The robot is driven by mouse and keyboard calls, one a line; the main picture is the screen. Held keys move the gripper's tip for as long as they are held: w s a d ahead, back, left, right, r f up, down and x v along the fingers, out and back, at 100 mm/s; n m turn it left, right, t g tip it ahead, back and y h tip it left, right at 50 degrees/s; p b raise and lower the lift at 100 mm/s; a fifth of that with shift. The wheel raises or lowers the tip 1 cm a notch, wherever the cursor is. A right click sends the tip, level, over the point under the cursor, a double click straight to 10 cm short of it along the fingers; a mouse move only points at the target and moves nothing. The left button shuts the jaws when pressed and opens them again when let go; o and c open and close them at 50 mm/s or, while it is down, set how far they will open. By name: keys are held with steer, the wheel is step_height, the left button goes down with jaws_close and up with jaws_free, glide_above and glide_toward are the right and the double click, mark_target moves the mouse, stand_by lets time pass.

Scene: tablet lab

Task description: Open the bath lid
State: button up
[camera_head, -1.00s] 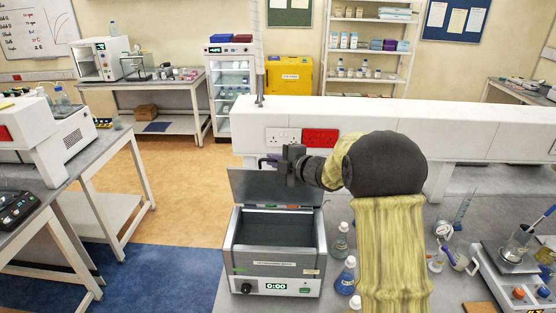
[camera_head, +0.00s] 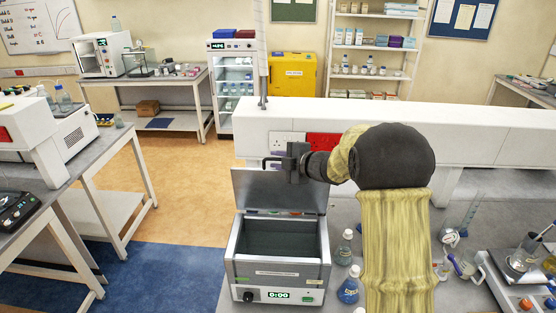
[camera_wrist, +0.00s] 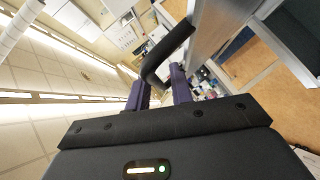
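The bath (camera_head: 277,270) is a grey metal box on the bench in the head view, with an open top, a dark basin and a green "0:00" display. Its lid (camera_head: 262,190) is raised at the back and stands steeply up. The black lid handle (camera_head: 270,162) is at the lid's top edge. My gripper (camera_head: 288,165) is at this handle, above and behind the bath. In the wrist view, the purple fingers (camera_wrist: 160,92) stand apart, with the curved black handle (camera_wrist: 165,55) reaching between them. A gap shows beside the handle; contact is unclear.
Blue-liquid bottles (camera_head: 349,285) stand close to the bath's right side. A stirrer with a beaker (camera_head: 522,262) is at the far right. A white bench ledge (camera_head: 400,118) with sockets runs behind. Floor is clear left of the bath.

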steer(key=shift+o, duration=0.4)
steer(key=shift+d, duration=0.1)
steer(key=b+v, duration=0.6)
steer(key=v, duration=1.1)
steer(key=shift+s, duration=0.15)
steer(key=shift+d, duration=0.1)
